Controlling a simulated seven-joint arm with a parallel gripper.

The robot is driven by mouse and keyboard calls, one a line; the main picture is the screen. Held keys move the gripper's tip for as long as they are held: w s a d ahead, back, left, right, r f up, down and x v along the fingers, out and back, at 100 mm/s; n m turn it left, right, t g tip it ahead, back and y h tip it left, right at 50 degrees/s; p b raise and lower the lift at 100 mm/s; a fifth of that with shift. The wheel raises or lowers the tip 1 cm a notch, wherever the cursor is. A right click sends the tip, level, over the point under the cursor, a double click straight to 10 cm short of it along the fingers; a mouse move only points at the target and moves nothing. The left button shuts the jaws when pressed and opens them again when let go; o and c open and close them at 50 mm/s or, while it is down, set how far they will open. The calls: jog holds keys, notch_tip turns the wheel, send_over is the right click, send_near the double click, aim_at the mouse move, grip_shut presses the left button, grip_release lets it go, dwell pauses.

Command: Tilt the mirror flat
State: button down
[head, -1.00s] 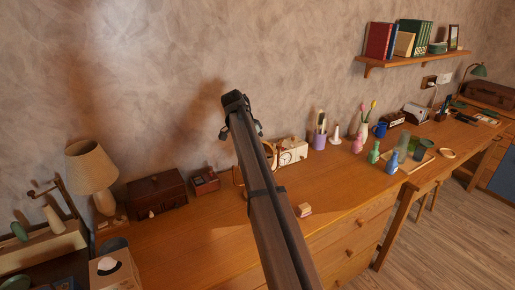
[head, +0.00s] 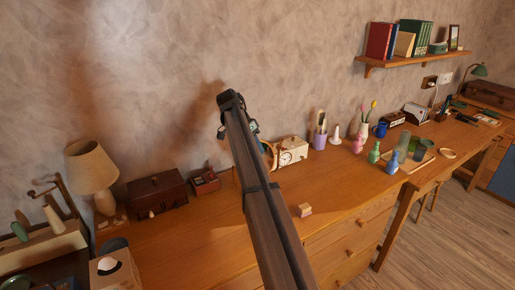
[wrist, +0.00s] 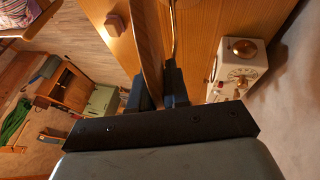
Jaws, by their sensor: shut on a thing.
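The mirror's wooden rim (wrist: 149,45) shows nearly edge-on in the wrist view, running down between the fingers of my gripper (wrist: 157,92). My gripper is shut on this rim. A thin brass-coloured curved bar (wrist: 173,30), seemingly part of the mirror's stand, runs close to the right finger. In the head view only a bit of the mirror (head: 271,152) shows beside my arm, on the desk near the wall. My arm hides most of the mirror and my fingers there. The mirror's exact tilt cannot be told.
A cream clock (head: 292,151) stands just right of the mirror; it also shows in the wrist view (wrist: 237,70). A small wooden block (head: 304,210) lies in front. A dark red box (head: 157,191) and a lamp (head: 92,170) stand left. Vases (head: 392,162) stand farther right.

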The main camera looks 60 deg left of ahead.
jog(key=shift+a+f+h, duration=0.1)
jog(key=shift+a+h, duration=0.2)
jog(key=shift+h, duration=0.3)
jog(key=c, duration=1.2)
grip_release()
